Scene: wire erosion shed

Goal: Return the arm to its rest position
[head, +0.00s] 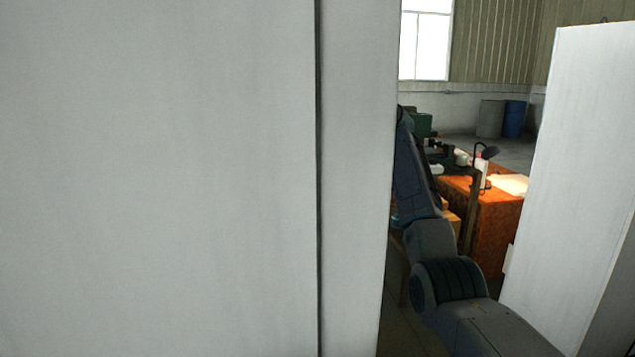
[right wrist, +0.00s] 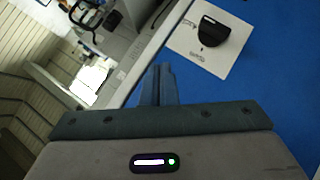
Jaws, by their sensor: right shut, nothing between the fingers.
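My right arm (head: 430,240) rises through the gap to the right of a large pale panel in the head view. Its far end passes behind the panel's edge, and I cannot make out the gripper there. In the right wrist view my right gripper (right wrist: 158,85) is shut, with its two fingers together and nothing between them. Its fingertips point toward a pale edge beside a blue surface (right wrist: 280,75). My left arm and left gripper are not in view.
The pale panel (head: 180,180) blocks most of the head view. Another white panel (head: 575,160) stands at right. Between them are an orange bench (head: 495,222) with a dark lamp (head: 485,152) and a blue drum (head: 514,118). A white sheet (right wrist: 195,62) carries a black object (right wrist: 213,30).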

